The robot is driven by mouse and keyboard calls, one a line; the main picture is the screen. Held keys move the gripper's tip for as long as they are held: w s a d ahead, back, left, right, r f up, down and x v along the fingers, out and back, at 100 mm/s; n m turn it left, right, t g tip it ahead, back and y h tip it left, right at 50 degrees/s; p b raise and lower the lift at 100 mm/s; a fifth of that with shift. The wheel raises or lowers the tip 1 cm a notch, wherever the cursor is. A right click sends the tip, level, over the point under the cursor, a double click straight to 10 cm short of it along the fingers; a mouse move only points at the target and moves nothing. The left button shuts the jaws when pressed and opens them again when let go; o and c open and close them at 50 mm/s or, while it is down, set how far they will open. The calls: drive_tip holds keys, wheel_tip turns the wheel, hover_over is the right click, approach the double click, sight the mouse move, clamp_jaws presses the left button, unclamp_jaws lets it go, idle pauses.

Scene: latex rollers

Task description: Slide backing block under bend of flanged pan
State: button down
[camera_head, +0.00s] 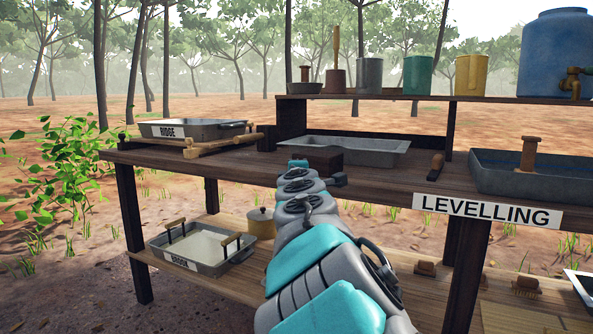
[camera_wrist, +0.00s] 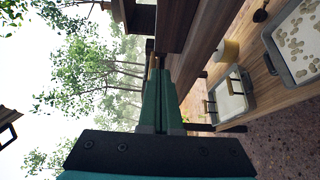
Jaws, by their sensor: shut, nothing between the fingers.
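A shallow grey metal pan (camera_head: 385,151) with a turned-out rim lies on the upper bench, behind my arm. A dark brown wooden block (camera_head: 320,156) sits at its near left side, by the front edge of the bench; whether they touch cannot be told. My gripper (camera_head: 298,164) is at the bench front just left of the block, partly hidden by my arm. In the wrist view its green fingers (camera_wrist: 155,72) are shut and empty, beside the bench edge. A dark block-like shape (camera_wrist: 140,18) shows beyond the fingertips. The pan's bend is not clearly visible.
A RIDGE tray (camera_head: 205,130) on wooden slats stands at left. A dark-handled tool (camera_head: 436,166) and a deep basin (camera_head: 495,182) are at right. Cups (camera_head: 418,75) line the shelf above. A handled tray (camera_head: 195,262) and a lidded pot (camera_head: 261,224) are below.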

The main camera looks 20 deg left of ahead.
sight(314, 160)
drive_tip(key=w+p, duration=0.1)
drive_tip(key=w, duration=0.7)
drive_tip(key=shift+a+p, duration=0.25)
drive_tip(key=shift+p, duration=0.05)
drive_tip(key=shift+w+d+p, duration=0.35)
drive_tip(key=shift+w+p, duration=0.05)
drive_tip(key=shift+w, duration=0.45)
drive_tip(key=shift+w+d+p, duration=0.3)
drive_tip(key=shift+w+p, duration=0.05)
drive_tip(key=shift+w, duration=0.5)
drive_tip(key=s+a+b+v, duration=0.1)
drive_tip(key=a+b+v, duration=0.1)
drive_tip(key=v, duration=1.1)
drive_tip(key=shift+a+b, duration=0.3)
drive_tip(key=shift+b, duration=0.55)
